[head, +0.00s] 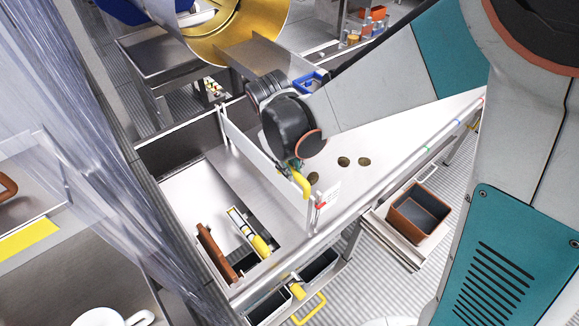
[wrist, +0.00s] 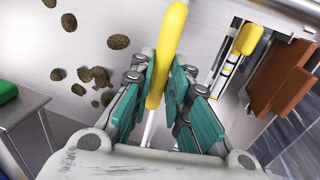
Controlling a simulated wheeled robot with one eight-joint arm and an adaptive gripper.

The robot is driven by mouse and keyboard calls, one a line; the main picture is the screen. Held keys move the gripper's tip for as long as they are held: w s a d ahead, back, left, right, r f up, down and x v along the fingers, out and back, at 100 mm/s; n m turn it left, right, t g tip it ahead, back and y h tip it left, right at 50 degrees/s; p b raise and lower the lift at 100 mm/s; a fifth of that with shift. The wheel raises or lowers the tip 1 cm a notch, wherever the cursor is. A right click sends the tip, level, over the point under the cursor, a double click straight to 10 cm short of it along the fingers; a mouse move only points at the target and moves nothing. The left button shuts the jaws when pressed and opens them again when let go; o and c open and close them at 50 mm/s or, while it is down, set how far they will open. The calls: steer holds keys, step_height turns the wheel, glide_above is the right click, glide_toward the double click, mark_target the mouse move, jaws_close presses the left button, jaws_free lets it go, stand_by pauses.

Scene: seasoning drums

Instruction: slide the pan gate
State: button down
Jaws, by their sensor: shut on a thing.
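The pan gate (head: 262,158) is an upright pale plate standing across the long metal pan. A yellow handle (head: 301,184) is at its near end. My gripper (head: 296,165) reaches down to this handle from above. In the wrist view, the teal fingers of my gripper (wrist: 158,88) are closed around the yellow handle (wrist: 172,28), which runs up between them. In the head view my wrist hides part of the gate and most of the fingers.
Brown round patches (head: 344,161) lie on the pan floor right of the gate. Left of it are a second yellow grip (head: 261,246) and a brown bar (head: 216,251). A brown bin (head: 420,208) stands right of the pan. A gold-lined drum (head: 240,30) is behind.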

steer(key=shift+r, duration=0.7)
steer(key=c, duration=1.5)
jaws_free()
steer(key=shift+f, duration=0.1)
steer(key=shift+c, duration=0.2)
